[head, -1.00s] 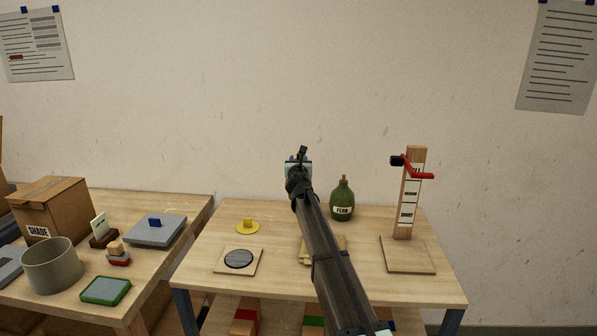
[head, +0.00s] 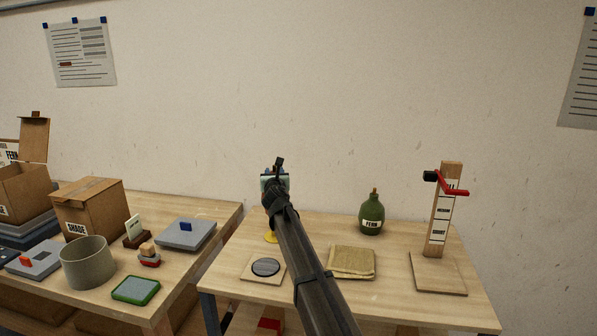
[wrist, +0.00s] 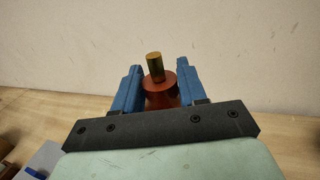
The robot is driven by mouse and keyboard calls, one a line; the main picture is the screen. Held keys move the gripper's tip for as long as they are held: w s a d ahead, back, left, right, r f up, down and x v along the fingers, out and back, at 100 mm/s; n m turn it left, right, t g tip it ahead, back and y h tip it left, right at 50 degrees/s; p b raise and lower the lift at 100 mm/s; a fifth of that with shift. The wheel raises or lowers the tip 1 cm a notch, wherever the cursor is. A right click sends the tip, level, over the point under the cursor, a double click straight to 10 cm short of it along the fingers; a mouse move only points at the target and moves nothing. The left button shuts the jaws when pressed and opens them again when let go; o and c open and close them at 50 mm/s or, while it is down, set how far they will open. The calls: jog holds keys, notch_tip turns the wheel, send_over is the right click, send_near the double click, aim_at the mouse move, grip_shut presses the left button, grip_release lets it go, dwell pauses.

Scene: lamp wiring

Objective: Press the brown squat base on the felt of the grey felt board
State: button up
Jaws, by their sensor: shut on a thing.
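My gripper (wrist: 158,72) is shut on a reddish-brown squat base (wrist: 161,94) with a brass stub on top, held upright between the blue fingers in the wrist view. In the head view my gripper (head: 275,174) is raised above the back left of the right-hand table; the held base is hidden there behind my arm. A small wooden board with a round dark grey felt-like pad (head: 265,267) lies at the front left of that table, apart from my gripper. A grey pad in a green frame (head: 136,290) lies on the left table; I cannot tell its material.
A yellow piece (head: 271,238) is partly behind my arm. A folded tan cloth (head: 352,262), a green FERN bottle (head: 371,214) and a wooden post stand (head: 440,215) are to the right. The left table holds a SHADE box (head: 90,208) and a grey cylinder (head: 87,262).

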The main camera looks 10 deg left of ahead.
jog(key=s+a+n+y, duration=0.1)
jog(key=s+a, duration=0.3)
jog(key=s, duration=0.3)
jog(key=s+a+y, duration=0.1)
jog(key=s+a, duration=0.2)
jog(key=s, duration=0.5)
jog(key=s+d+f+m+h, duration=0.1)
jog(key=s+d+m+h, duration=0.2)
jog(key=d, duration=0.6)
jog(key=shift+s+f+t+h, duration=0.35)
jog(key=shift+s+t+h, duration=0.05)
jog(key=shift+s+h, duration=0.9)
jog(key=shift+d+f, duration=0.1)
jog(key=shift+f, duration=0.1)
jog(key=shift+f, duration=2.95)
